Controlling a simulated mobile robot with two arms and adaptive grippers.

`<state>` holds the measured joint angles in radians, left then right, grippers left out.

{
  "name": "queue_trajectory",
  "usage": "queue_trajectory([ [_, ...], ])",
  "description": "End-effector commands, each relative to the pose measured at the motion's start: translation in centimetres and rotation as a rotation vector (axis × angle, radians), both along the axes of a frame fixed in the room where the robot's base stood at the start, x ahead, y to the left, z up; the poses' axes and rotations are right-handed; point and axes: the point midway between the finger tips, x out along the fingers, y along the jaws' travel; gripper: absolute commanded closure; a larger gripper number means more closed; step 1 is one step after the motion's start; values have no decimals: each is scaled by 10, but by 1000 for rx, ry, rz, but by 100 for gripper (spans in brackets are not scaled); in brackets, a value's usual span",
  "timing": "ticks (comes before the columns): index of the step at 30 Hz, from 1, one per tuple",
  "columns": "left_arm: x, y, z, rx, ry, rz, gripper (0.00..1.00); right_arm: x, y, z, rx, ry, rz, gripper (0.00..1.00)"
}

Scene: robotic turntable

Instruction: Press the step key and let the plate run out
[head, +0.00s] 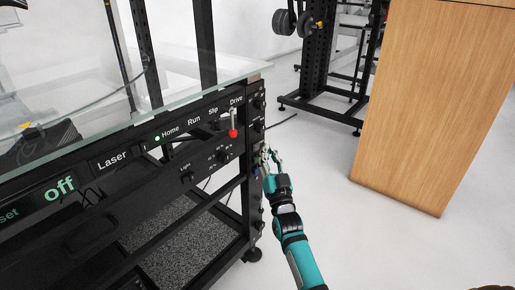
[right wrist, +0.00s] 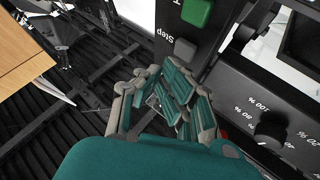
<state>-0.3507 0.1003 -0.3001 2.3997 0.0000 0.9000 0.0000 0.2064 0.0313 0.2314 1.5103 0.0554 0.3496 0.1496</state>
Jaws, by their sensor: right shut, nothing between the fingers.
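The step key is a grey square button (right wrist: 185,48) beside the word "Step" in the right wrist view. A green button (right wrist: 197,12) sits beyond it on the same black panel. My right gripper (right wrist: 158,78) is shut and empty, its fingertips just short of the grey key; I see no clear contact. In the head view my right gripper (head: 269,154) is at the right end of the black console (head: 120,165). The step key cannot be made out there. No turning plate can be clearly made out. My left gripper is not in view.
The console front has a red-tipped lever (head: 233,131) below "Drive", a lit green lamp (head: 157,138) beside "Home" and a display (head: 60,189) reading "off". A black dial (right wrist: 271,130) is right of my fingers. A wooden cabinet (head: 425,100) stands right, with clear floor between.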

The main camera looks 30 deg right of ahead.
Motion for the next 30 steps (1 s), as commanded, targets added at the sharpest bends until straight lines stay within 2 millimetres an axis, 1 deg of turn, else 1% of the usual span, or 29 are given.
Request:
queue_trajectory([
  [9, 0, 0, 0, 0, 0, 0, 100, 8, 3, 1, 1, -1, 0, 100],
  [30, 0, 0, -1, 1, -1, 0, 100, 12, 5, 0, 1, 0, 0, 100],
])
